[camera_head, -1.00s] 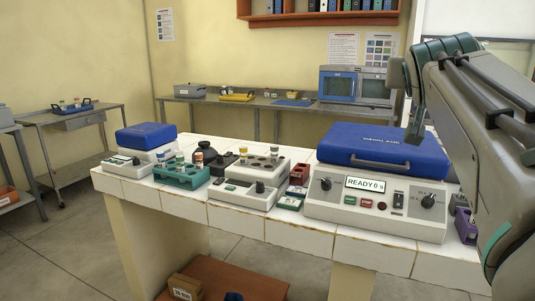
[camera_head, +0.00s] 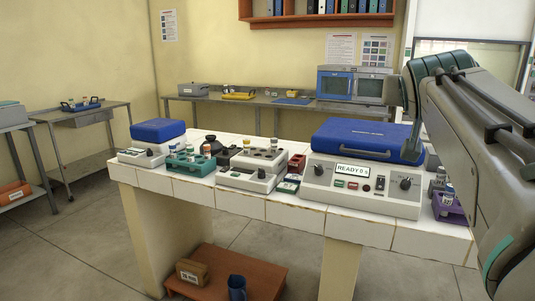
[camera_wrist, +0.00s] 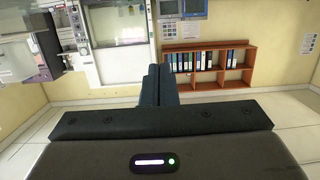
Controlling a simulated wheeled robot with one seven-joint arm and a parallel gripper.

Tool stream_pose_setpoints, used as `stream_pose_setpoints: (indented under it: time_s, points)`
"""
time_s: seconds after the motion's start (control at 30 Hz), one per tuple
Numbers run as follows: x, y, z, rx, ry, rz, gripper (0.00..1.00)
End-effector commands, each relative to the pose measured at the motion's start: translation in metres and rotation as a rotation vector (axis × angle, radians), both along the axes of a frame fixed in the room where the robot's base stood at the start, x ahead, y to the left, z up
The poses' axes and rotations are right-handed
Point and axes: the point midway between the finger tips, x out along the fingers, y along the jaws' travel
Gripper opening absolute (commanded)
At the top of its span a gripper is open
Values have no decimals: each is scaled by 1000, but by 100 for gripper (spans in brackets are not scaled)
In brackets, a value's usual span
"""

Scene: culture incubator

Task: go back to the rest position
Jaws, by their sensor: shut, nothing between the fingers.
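My gripper shows in the wrist view (camera_wrist: 159,80), its two blue-grey fingers together with nothing between them. It points out into the room, with a wall shelf of binders and a white cabinet beyond the fingers. In the head view my arm is raised and folded at the right edge, above and in front of the bench's right end. The fingers are not visible in the head view. My gripper touches nothing that I can see.
The white tiled bench (camera_head: 295,213) holds a blue-lidded machine (camera_head: 362,190) reading READY, a green rack (camera_head: 190,165), a purple rack (camera_head: 447,209) and smaller devices. Below is a brown shelf (camera_head: 262,281) with a blue mug (camera_head: 237,287). Floor is clear at left.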

Motion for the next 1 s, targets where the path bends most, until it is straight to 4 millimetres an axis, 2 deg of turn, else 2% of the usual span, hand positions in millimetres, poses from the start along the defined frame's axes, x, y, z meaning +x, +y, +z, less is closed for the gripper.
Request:
stream_pose_setpoints:
  time_s: [0.27,0.47,0.57,0.67,0.8,1.0]
  points:
    - [-6,15,-33,50,164,35,0]
    - [-22,34,-70,98,345,79,0]
    - [-41,49,-97,130,485,117,0]
    - [-68,67,-127,163,641,163,0]
    - [-114,89,-162,199,850,229,0]
    - [-171,110,-194,232,1063,303,0]
